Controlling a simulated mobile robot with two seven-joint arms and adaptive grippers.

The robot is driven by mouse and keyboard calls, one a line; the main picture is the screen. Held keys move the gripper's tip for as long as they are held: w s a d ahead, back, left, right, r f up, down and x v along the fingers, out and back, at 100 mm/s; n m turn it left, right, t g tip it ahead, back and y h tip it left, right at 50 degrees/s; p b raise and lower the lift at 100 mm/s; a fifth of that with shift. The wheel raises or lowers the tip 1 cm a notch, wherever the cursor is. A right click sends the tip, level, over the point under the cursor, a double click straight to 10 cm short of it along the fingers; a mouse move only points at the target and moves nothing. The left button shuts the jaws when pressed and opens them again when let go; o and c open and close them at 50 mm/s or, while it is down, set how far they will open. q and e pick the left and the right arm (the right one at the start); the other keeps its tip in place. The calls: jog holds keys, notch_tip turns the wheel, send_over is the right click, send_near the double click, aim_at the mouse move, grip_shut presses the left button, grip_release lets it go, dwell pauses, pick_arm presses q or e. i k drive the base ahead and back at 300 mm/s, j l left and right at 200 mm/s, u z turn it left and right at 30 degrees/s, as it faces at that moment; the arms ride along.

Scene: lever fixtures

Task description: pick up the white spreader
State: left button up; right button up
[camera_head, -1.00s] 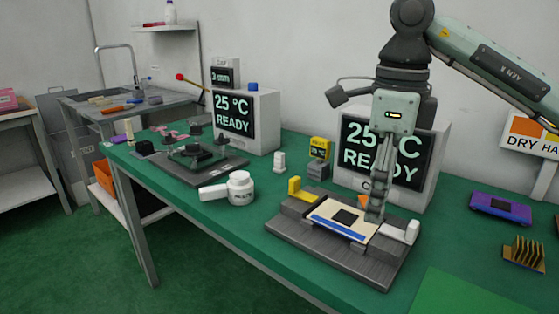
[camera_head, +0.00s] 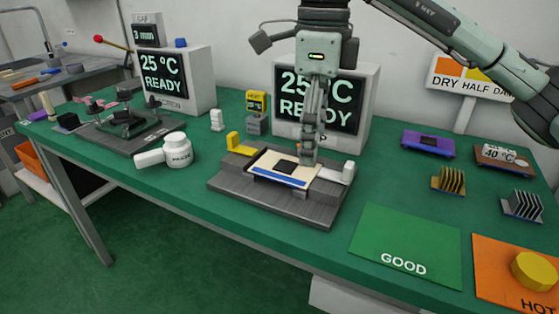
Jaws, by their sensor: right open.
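My right gripper (camera_head: 308,160) points down at the grey fixture (camera_head: 262,203), its fingertips by the right end of a pale board (camera_head: 264,160) with a dark square chip (camera_head: 285,167). I see nothing between its fingers, which show nearly edge-on. A white, flat-ended piece (camera_head: 149,158) lies against the white jar (camera_head: 178,150) labelled PASTE, well left of the gripper; it looks like the spreader, but I cannot be sure. A small white upright piece (camera_head: 217,120) stands farther back. My left gripper is out of view.
The fixture has a yellow block (camera_head: 233,142) and a white block (camera_head: 348,173). Two READY display boxes (camera_head: 188,80) (camera_head: 368,100) stand behind. A green GOOD mat (camera_head: 405,240) and an orange HOT mat (camera_head: 500,285) lie at front right. Bare green table lies between jar and fixture.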

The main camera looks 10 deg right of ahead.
aim_at(215, 116)
jog(key=i+j, duration=0.1)
jog(key=j, duration=0.2)
jog(key=i+j+u, duration=0.1)
jog(key=j, duration=0.15)
jog(key=i+j, duration=0.1)
jog(key=j, duration=0.2)
jog(key=i+j+u, duration=0.2)
jog(key=i+j, duration=0.15)
jog(key=i, duration=0.1)
